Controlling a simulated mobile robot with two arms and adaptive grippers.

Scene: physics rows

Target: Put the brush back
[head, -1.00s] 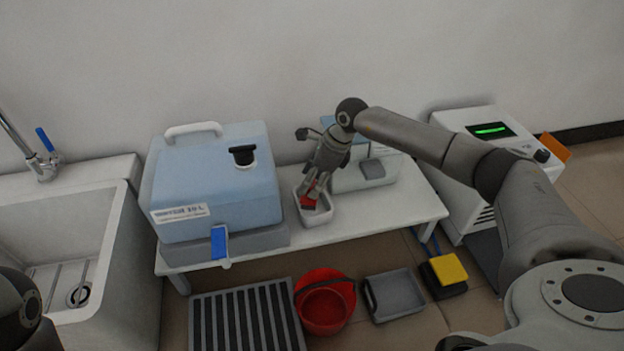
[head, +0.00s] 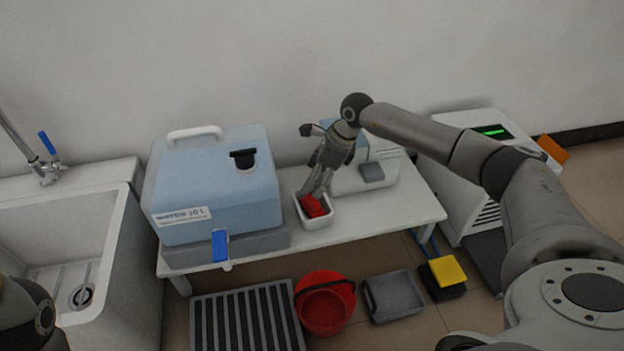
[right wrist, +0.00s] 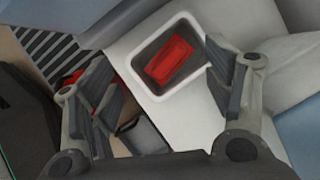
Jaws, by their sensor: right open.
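The red brush (head: 314,206) lies in a small white tray (head: 318,223) on the white bench. In the right wrist view the brush (right wrist: 169,59) shows as a red block inside the tray (right wrist: 155,97), apart from the fingers. My right gripper (head: 320,190) is just above the tray. In the right wrist view my right gripper (right wrist: 160,95) has its fingers wide apart with nothing between them. My left gripper is out of view; only part of my left arm shows at the lower left.
A blue water tank (head: 215,190) stands left of the tray, and a pale box (head: 350,180) stands close on its right. A sink (head: 60,230) is at the left. A red bucket (head: 325,318), grey tray (head: 393,296) and yellow-topped pedal (head: 448,270) are on the floor.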

